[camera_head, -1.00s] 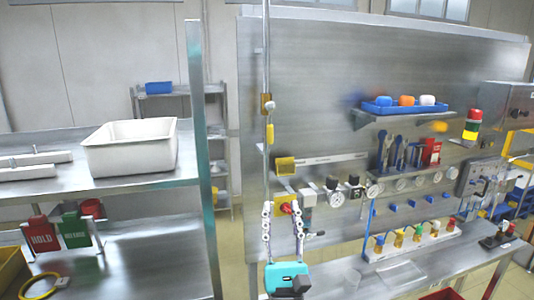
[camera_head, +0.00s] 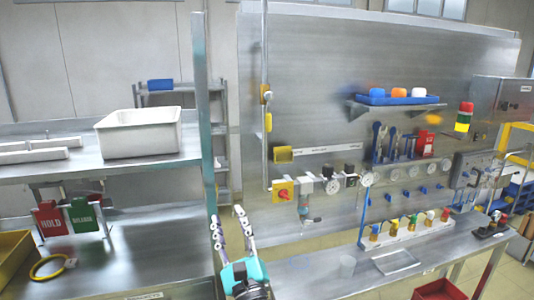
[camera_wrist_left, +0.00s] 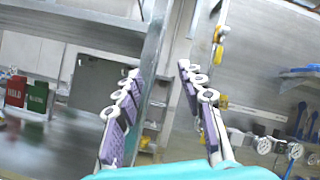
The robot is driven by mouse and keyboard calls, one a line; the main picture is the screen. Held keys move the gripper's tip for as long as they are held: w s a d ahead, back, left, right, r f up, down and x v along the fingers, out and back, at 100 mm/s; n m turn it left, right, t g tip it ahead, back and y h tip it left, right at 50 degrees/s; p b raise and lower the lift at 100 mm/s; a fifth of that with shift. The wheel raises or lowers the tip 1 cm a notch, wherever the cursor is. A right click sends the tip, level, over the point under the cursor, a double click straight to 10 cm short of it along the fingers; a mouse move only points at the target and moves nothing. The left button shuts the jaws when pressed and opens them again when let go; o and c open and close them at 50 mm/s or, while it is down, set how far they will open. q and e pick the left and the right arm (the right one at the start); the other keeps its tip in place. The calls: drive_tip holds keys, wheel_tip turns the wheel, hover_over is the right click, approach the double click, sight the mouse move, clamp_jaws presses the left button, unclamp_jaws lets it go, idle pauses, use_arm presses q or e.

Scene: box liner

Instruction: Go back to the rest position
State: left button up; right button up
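My left gripper (camera_head: 228,215) is at the lower middle of the head view, in front of the gap between the left shelf and the right workbench. Its two fingers stand apart and point up. In the left wrist view the fingers (camera_wrist_left: 158,95) are spread with nothing between them; a steel post and a pipe show behind. My right gripper is not in either view.
On the left, a steel shelf (camera_head: 90,176) holds a white bin (camera_head: 140,140); red HOLD (camera_head: 49,220) and green RELEASE (camera_head: 83,216) signs stand below. A steel post (camera_head: 203,120) rises close to the gripper.

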use_arm(q)
drive_tip(key=s+a+f+n+g+y+b, duration=0.1)
drive_tip(key=a+f+n+g+y+b, duration=0.15)
drive_tip(key=a+f+n+g, duration=0.6)
drive_tip(key=s+a+f+n+g+h+b, duration=0.2)
drive_tip(key=s+a+f+n, duration=0.2)
drive_tip(key=f, duration=0.5)
drive_tip(key=s+a+f+n+g+h+b, duration=0.1)
drive_tip(key=s+a+f+n+h+b, duration=0.15)
drive_tip(key=s+a+f, duration=0.4)
drive_tip(key=s+d+f+n+g+h+b, duration=0.1)
drive_tip(key=s+d+f+n+h+b, duration=0.1)
drive_tip(key=d+f+n, duration=0.3)
drive_tip(key=s+d+f+n+g+h+b, duration=0.2)
drive_tip(key=s+d+f+n+h+b, duration=0.1)
drive_tip(key=f, duration=0.8)
drive_tip(key=s+d+n+h, duration=0.1)
drive_tip(key=s+n, duration=0.1)
drive_tip(key=n, duration=0.1)
drive_tip(key=shift+s+d+f+h, duration=0.15)
drive_tip(key=shift+d+h, duration=0.2)
drive_tip(key=shift+h, duration=0.05)
drive_tip(key=shift+o, duration=0.4)
